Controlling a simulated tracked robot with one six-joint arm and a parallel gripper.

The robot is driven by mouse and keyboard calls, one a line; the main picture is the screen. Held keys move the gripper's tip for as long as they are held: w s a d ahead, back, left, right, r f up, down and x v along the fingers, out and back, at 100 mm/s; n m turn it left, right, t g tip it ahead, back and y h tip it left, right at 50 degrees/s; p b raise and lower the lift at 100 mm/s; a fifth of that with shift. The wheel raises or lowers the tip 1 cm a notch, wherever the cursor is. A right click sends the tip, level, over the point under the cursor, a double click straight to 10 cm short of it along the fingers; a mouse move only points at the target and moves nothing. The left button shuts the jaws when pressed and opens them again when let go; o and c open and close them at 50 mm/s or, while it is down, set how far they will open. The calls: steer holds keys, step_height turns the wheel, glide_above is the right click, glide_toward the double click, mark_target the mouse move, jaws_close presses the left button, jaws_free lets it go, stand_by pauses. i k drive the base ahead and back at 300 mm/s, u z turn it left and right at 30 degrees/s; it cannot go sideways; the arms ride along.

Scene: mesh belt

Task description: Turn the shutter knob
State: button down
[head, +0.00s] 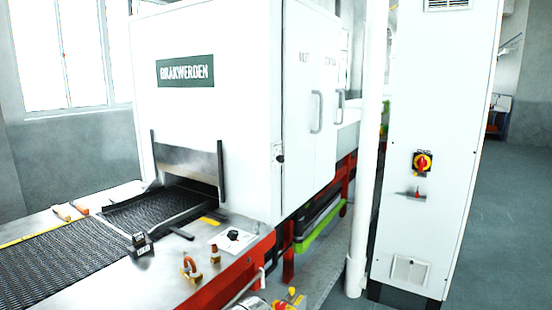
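A small black knob (233,235) sits on a white plate (221,242) on the metal deck beside the belt, near the machine's front corner. I take it for the shutter knob; its marks are too small to read. A grey metal shutter plate (186,162) hangs between two dark upright guides over the tunnel mouth. A dark gap shows below the plate, and the mesh belt (55,262) runs into it. My gripper is not in view.
A white machine housing (230,60) stands behind the deck. A white cabinet (435,130) with a red and yellow switch (422,162) stands right, beside a white pipe (366,160). Orange-brown fittings (189,268) and a dark block (140,244) rise from the deck. Floor at far right is clear.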

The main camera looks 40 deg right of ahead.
mark_target(281, 159)
steer(key=z, duration=1.25)
steer(key=k, duration=1.25)
steer(key=z, duration=0.4)
steer(key=i, duration=1.6)
steer(key=u, duration=0.15)
